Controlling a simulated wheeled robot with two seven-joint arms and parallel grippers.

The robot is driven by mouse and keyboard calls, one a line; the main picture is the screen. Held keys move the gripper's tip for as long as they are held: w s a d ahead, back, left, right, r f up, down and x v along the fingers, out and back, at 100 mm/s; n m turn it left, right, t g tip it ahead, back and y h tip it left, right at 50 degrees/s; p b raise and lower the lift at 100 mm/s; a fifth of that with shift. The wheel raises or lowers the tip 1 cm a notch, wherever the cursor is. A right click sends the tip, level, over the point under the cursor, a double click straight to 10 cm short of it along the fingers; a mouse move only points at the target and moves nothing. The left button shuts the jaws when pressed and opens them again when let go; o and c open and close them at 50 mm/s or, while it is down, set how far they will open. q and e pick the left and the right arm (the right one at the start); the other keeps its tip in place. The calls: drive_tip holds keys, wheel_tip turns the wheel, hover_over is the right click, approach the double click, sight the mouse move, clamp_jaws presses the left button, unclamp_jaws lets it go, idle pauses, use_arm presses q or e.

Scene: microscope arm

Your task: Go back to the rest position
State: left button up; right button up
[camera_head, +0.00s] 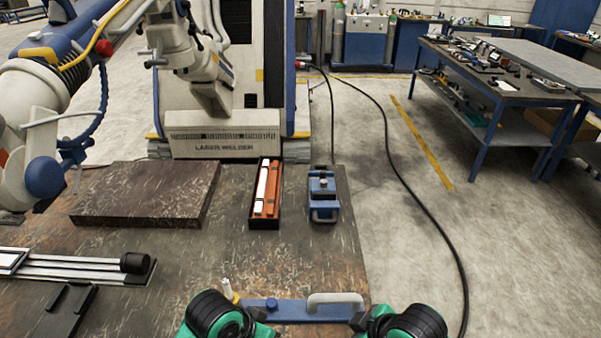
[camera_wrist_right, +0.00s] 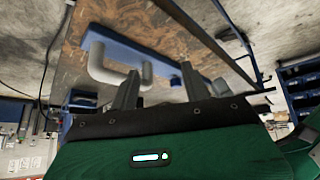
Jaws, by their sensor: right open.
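My left gripper (camera_head: 262,312) and my right gripper (camera_head: 358,319) are at the bottom of the head view, by the table's front edge; their green and black wrists hide much of them. In the right wrist view, my right gripper (camera_wrist_right: 161,70) shows two separated fingers with nothing between them. A blue bar (camera_head: 285,310) with a pale handle (camera_head: 335,301) lies along the front edge, between my grippers. The handle (camera_wrist_right: 98,65) also shows in the wrist view, beyond the fingers. Whether my left gripper's fingers are apart is hidden.
The worn table (camera_head: 300,255) holds a dark slab (camera_head: 145,193), a black tray (camera_head: 266,222) with orange and white pieces, a blue clamp (camera_head: 323,195) and metal rails (camera_head: 75,268). A large white-and-blue arm (camera_head: 45,75) overhangs the left. The table's middle is clear; a cable (camera_head: 440,235) crosses the floor.

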use_arm(q)
drive_tip(key=s+a+f+n+t+y, duration=0.1)
drive_tip(key=s+a+f+n+y, duration=0.3)
drive_tip(key=s+a, duration=1.05)
use_arm(e)
drive_tip(key=s+d+f+m+g+h, duration=0.1)
drive_tip(key=s+d+f+m+h, duration=0.55)
drive_tip(key=s+d, duration=0.65)
use_arm(q)
wheel_tip(320, 180, down, 33)
drive_tip(key=a+m+g, duration=0.1)
use_arm(e)
wheel_tip(320, 180, down, 32)
drive_tip(key=s+m+g+y, duration=0.1)
drive_tip(key=m+y, duration=0.1)
use_arm(q)
drive_tip(key=s+a+f, duration=0.1)
drive_tip(key=s+f, duration=0.8)
drive_tip(key=s+a+f+g, duration=0.1)
drive_tip(key=s+a+f, duration=0.1)
drive_tip(key=s+f, duration=0.7)
drive_tip(key=shift+a, duration=0.25)
use_arm(e)
drive_tip(key=s+d+f+g, duration=0.1)
drive_tip(key=s+d+f, duration=0.2)
drive_tip(key=s+f, duration=1.5)
drive_tip(key=shift+s+f, duration=0.15)
drive_tip(key=shift+s, duration=0.15)
